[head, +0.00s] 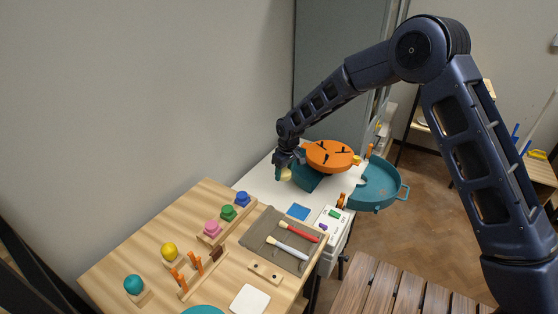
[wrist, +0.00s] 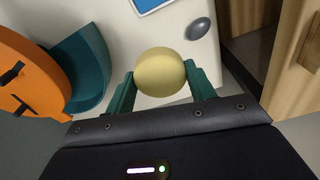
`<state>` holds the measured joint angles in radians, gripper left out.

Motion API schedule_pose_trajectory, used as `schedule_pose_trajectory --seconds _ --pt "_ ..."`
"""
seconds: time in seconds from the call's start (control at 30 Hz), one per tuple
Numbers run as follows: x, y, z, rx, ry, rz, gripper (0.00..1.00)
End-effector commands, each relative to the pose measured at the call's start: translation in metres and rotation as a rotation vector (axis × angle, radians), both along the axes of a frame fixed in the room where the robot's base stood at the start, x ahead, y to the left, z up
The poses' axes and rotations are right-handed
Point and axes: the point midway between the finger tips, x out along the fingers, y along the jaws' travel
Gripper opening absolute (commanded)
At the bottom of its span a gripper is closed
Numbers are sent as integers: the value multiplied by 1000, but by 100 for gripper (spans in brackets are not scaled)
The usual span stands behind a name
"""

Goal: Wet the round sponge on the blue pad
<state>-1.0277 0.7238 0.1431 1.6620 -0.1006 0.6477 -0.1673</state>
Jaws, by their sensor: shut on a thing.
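My gripper (head: 287,163) is shut on a round pale-yellow sponge (wrist: 160,72). In the wrist view the sponge sits between the two teal fingers. In the head view the sponge (head: 285,175) hangs below my gripper, at the left of the orange wheel head. The blue pad (head: 298,211) lies flat on the white table, nearer the front than the sponge and apart from it. Part of the pad (wrist: 150,4) shows at the top edge of the wrist view. I cannot tell the sponge's exact height above the table.
The orange wheel head (head: 328,147) with black clamps and a teal basin (head: 378,190) stand right of my gripper. A grey oval (wrist: 198,28) lies on the white surface near the sponge. The wooden table (head: 130,245) holds brushes on a cloth (head: 262,222) and several coloured knobs.

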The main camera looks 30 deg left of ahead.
Motion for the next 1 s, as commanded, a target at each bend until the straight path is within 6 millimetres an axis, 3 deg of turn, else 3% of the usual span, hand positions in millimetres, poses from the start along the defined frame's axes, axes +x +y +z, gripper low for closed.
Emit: schedule_pose_trajectory --seconds 0.2,0.4,0.77,1.0 --pt "-21 -51 -45 -1 9 0 36" --pt "-33 -79 -66 3 13 -1 36" --pt "-36 -85 -81 3 14 0 36" --pt "-36 -85 -102 2 14 0 36"
